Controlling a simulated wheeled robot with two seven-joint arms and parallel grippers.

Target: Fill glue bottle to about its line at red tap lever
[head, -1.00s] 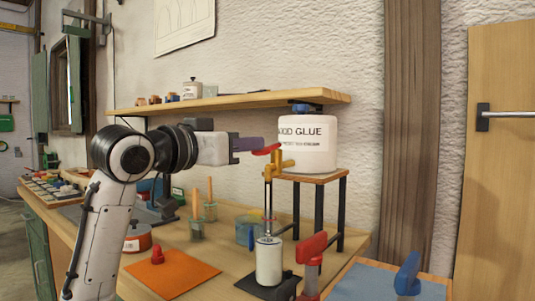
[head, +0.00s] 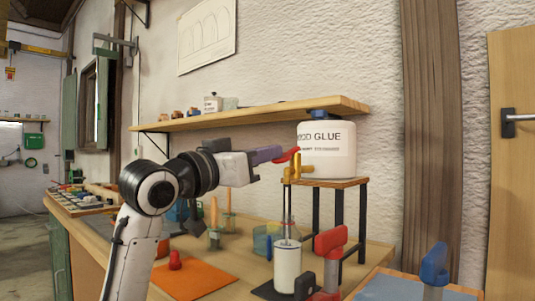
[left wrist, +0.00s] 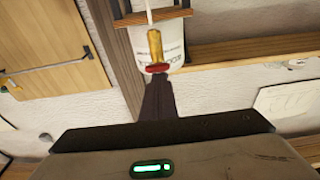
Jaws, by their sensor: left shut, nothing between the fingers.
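The red tap lever (head: 288,155) sits on the brass tap (head: 297,171) of the white wood glue container (head: 327,146). My left gripper (head: 268,154) is shut and empty, its fingertips at the lever's end, seemingly touching it. In the left wrist view, turned over, the dark fingers (left wrist: 158,100) point at the red lever (left wrist: 157,68), and a thin white stream (left wrist: 149,12) runs from the tap. The glue bottle (head: 287,268) stands upright below the tap, largely white inside with a clear upper part. My right gripper is out of view.
The glue container rests on a small stand (head: 345,183) with dark legs. A red clamp (head: 328,242) stands close to the bottle's right, and a blue handle (head: 434,264) further right. An orange mat (head: 200,280) lies left. A wooden shelf (head: 230,120) runs behind my arm.

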